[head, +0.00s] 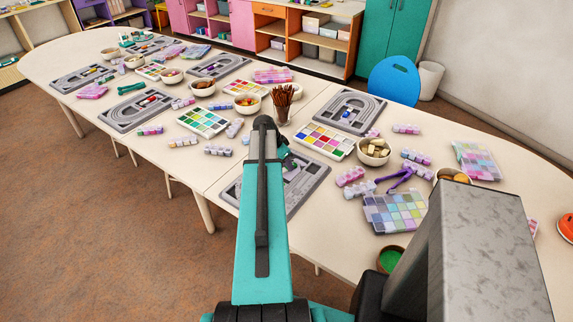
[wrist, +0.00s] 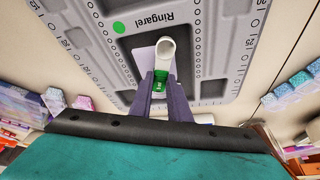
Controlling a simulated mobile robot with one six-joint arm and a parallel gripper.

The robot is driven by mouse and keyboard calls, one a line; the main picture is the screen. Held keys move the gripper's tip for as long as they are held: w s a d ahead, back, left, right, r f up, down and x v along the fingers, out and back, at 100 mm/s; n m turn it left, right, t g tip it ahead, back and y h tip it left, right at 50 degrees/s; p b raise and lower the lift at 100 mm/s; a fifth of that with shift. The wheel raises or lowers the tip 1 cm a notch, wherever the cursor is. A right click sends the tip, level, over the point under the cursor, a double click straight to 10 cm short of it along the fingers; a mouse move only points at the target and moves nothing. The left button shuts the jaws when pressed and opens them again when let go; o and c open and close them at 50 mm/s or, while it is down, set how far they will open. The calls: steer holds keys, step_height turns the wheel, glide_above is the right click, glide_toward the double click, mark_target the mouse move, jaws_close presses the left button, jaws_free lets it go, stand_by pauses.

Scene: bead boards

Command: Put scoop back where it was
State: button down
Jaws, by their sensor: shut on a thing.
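My gripper (wrist: 161,86) is shut on a small white and green thing that looks like the scoop (wrist: 165,50). Its white, rounded end sticks out beyond the fingertips, and its green part (wrist: 159,78) lies between the fingers. Behind it in the wrist view is a grey bead board (wrist: 215,30) marked "Ringarel" with a green dot. I cannot tell whether the scoop touches the board. In the head view my gripper (head: 290,167) is over this grey board (head: 312,177), and my arm covers part of it. The scoop is not clear there.
A cup of brown sticks (head: 283,103) stands just behind my gripper. A palette (head: 325,140), a bead bowl (head: 373,152), a clear bead box (head: 395,210) and purple tweezers (head: 396,180) lie to the right. A bowl with green contents (head: 389,259) stands near the front edge.

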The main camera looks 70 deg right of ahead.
steer(key=shift+f, duration=0.15)
steer(key=c, duration=1.7)
jaws_free()
steer(key=shift+o, duration=0.2)
steer(key=shift+r, duration=0.2)
steer(key=b+v, duration=0.3)
steer(key=v, duration=0.9)
